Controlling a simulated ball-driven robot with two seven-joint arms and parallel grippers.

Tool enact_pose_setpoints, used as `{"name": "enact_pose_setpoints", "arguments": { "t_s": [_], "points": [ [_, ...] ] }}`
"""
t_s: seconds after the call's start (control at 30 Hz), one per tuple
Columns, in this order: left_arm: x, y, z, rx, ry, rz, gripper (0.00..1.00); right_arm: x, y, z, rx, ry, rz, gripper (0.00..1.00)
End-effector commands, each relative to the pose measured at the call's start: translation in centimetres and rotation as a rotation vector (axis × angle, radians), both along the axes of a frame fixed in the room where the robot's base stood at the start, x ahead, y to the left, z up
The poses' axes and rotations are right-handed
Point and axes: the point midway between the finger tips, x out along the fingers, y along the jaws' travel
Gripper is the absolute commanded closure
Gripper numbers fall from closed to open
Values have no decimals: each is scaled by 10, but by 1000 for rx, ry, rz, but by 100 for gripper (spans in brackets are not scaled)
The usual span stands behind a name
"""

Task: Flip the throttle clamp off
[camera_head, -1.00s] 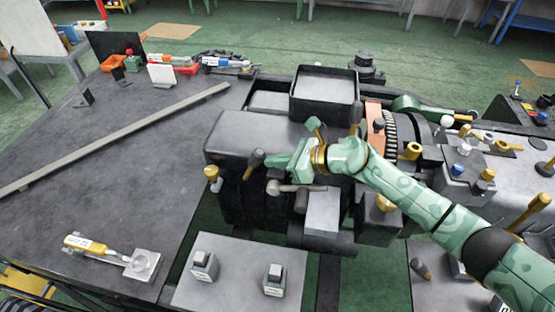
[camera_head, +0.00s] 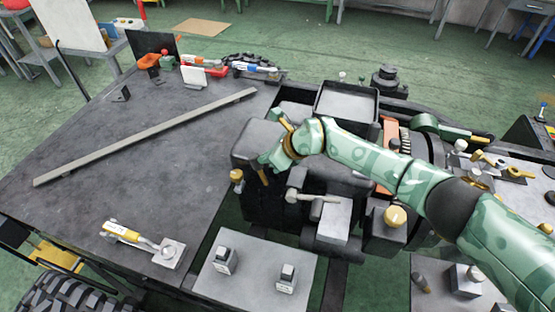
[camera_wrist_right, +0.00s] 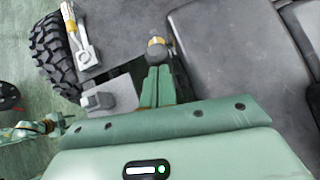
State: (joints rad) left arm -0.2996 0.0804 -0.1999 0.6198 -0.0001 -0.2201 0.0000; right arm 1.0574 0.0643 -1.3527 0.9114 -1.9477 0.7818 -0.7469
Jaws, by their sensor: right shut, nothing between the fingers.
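A yellow-handled clamp (camera_head: 125,233) with a grey square base lies on the dark table at front left. It also shows in the right wrist view (camera_wrist_right: 82,35). A gold-topped knob (camera_head: 237,176) stands at the left side of the black machine block, and it shows in the right wrist view (camera_wrist_right: 156,43). I cannot tell which of these is the throttle clamp. My right gripper (camera_head: 263,163) is shut and empty, just right of the knob. In the right wrist view its fingertips (camera_wrist_right: 157,70) point toward the knob; contact is unclear. My left gripper (camera_wrist_right: 70,118) shows partly there, its jaws unclear.
A grey lever (camera_head: 312,197) sticks out just right of my right gripper. Two small switch blocks stand on a grey plate (camera_head: 255,258) in front. A long bar (camera_head: 150,135) crosses the table. The table between bar and clamp is clear.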

Motion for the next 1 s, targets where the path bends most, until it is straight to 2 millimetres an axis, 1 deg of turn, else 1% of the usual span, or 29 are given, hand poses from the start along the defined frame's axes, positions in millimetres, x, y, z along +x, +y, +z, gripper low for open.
{"name": "enact_pose_setpoints", "arguments": {
  "t_s": [0.03, 0.1, 0.4, 1.0],
  "points": [
    [-1, 0, -5, 0, 2, 0, 64, 1, 4, -2, 1, -1, 1, 100],
    [-1, 0, -8, 0, 3, 0, 64, 2, 10, -2, 1, -1, 2, 100],
    [-2, 0, -14, 0, 5, 0, 64, 4, 22, 0, 4, -1, 2, 100],
    [-2, 0, -13, -1, 4, 0, 64, 3, 27, 5, 12, -5, 7, 100]
  ]
}}
